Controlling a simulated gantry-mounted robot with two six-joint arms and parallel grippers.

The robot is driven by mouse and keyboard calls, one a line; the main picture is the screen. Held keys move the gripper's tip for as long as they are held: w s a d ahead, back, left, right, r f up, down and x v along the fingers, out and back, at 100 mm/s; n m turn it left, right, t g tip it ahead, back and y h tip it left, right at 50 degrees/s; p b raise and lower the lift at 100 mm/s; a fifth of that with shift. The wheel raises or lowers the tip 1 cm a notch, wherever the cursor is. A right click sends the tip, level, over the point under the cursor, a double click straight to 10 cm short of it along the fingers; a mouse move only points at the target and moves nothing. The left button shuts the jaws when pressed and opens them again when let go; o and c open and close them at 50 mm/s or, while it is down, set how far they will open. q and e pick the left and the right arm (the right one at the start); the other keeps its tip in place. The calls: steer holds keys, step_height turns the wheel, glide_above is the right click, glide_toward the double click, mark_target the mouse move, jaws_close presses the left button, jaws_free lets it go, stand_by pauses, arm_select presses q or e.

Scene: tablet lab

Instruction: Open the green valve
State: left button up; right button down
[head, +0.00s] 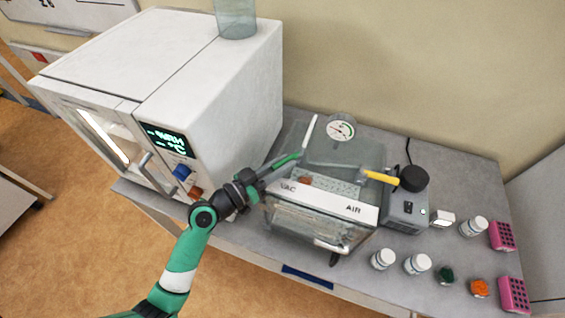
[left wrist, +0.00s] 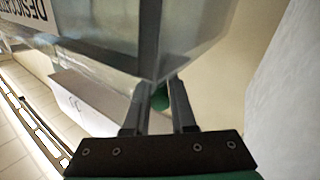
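The green valve handle (head: 287,160) is a thin green lever at the back left of a clear desiccator box (head: 320,217) marked VAC and AIR. My left gripper (head: 266,173) reaches in from the left, close to the lever's near end; whether they touch cannot be told. In the left wrist view my left gripper (left wrist: 159,98) has its two fingers apart. A round green end of the valve (left wrist: 160,97) shows in the gap between them, partly hidden by the clear box edge. My right gripper is not in view.
A large white oven (head: 215,95) stands close on the left. A yellow valve handle (head: 381,177), a round gauge (head: 341,127) and a grey pump (head: 405,212) are near the box. Several jars and pink racks (head: 502,236) fill the bench's right side.

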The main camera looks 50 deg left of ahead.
arm_select(q)
jaws_close()
stand_by(1.1)
